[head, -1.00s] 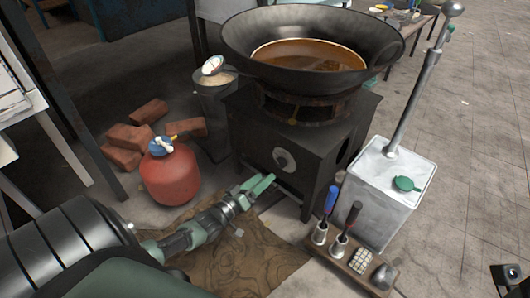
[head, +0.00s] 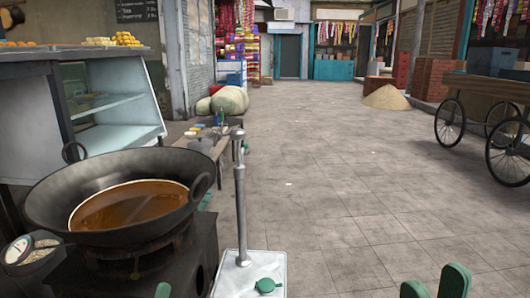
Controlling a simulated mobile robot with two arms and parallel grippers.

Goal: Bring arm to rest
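My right gripper (head: 435,284) shows at the bottom right edge of the head view. Its two green fingertips point up and stand apart with nothing between them. A single green tip of my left gripper (head: 163,290) shows at the bottom edge, in front of the dark stove (head: 190,256). The rest of that gripper and both arms are out of view. A large black wok (head: 60,198) with brown liquid (head: 125,207) sits on the stove at the left.
A white canister (head: 232,278) with a tall metal pump and green cap stands right of the stove. A wooden cart (head: 490,88) stands at the right. The paved street (head: 330,170) is clear in the middle.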

